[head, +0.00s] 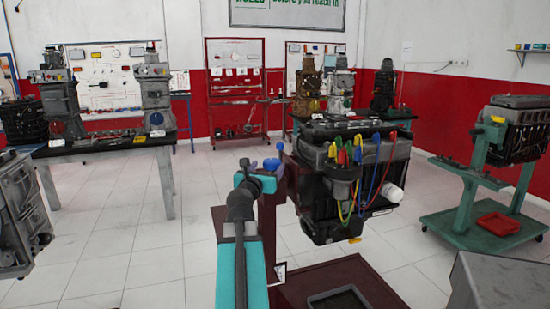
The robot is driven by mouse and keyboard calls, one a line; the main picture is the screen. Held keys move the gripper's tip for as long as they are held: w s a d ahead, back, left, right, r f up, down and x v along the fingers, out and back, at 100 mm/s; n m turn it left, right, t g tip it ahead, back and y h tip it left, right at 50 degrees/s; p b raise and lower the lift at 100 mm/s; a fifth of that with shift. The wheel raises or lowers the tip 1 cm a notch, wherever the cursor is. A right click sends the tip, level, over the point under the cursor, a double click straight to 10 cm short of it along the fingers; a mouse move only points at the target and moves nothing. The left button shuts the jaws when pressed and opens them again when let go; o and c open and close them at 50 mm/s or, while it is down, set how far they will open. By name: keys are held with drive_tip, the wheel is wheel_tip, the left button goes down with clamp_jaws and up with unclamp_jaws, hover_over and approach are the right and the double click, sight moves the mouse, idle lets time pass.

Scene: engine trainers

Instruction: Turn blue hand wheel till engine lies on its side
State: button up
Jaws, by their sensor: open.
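The dark grey engine (318,200) hangs upright on a maroon stand (268,217), right of centre in the head view. Red, yellow, green and blue leads hang over its front, and a white cylinder sticks out at its right. The blue hand wheel (272,164) shows in small blue parts at the left of the engine, beside the stand's top. My teal and dark arm reaches up from the bottom, and my gripper (262,172) is at the wheel, open. The wrist partly hides the wheel and the fingers, so I cannot tell whether they touch.
A maroon base with a dark tray (340,299) lies below the engine. A green engine stand (466,205) with a red tray (498,224) stands at the right. A grey block (500,283) fills the lower right corner. A workbench (100,149) with engines is at the left; tiled floor between is clear.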

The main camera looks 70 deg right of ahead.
drive_tip(key=shift+w+d, duration=0.15)
drive_tip(key=shift+d, duration=1.5)
drive_tip(key=shift+w+d, duration=0.15)
drive_tip(key=shift+d, duration=1.45)
drive_tip(key=shift+w+d, duration=0.15)
drive_tip(key=shift+d, duration=1.5)
drive_tip(key=c, duration=0.9)
drive_tip(key=shift+d, duration=0.3)
drive_tip(key=shift+c, duration=0.7)
drive_tip(key=shift+a, duration=0.25)
drive_tip(key=shift+f+b, duration=0.1)
drive_tip(key=shift+b, duration=0.2)
